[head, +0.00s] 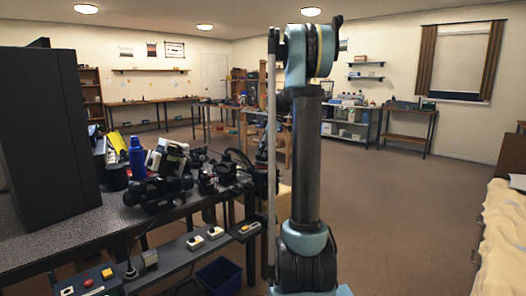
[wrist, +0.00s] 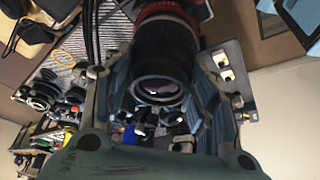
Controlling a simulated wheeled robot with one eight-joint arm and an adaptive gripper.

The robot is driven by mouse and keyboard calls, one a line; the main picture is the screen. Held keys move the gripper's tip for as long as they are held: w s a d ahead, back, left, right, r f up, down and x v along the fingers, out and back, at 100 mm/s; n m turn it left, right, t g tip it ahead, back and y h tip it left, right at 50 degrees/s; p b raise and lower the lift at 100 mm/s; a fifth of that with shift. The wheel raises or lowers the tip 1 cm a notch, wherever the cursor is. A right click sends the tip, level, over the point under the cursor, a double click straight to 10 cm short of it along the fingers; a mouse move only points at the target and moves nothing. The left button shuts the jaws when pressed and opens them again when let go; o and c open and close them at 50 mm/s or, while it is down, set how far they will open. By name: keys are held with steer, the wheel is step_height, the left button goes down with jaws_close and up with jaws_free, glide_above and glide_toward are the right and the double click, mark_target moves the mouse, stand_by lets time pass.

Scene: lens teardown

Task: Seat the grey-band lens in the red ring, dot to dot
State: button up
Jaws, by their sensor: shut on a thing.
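In the wrist view a black lens (wrist: 165,52) stands between the two fingers of my gripper (wrist: 158,66), which is shut on it. Its glass end with a pale grey-blue rim faces my camera. The far end of the lens meets or lies just in front of a red ring (wrist: 170,11) at the top of the picture. I cannot tell whether it touches or is seated there. No alignment dot is readable on either part. In the head view my arm stands upright in the middle, and I cannot make out the gripper or the lens in it.
In the head view a dark workbench (head: 120,215) at left carries a large black box (head: 45,130), a blue bottle (head: 137,158) and several black camera-like parts (head: 160,190). Open floor (head: 400,210) lies to the right. A cream-covered surface (head: 503,235) stands at the right edge.

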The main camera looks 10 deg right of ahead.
steer(key=shift+f, duration=0.2)
stand_by(0.6)
steer(key=o, duration=1.3)
steer(key=shift+o, duration=0.2)
steer(key=shift+r, duration=0.1)
steer(key=v, duration=1.1)
steer(key=shift+d+r, duration=0.25)
steer(key=shift+r, duration=0.05)
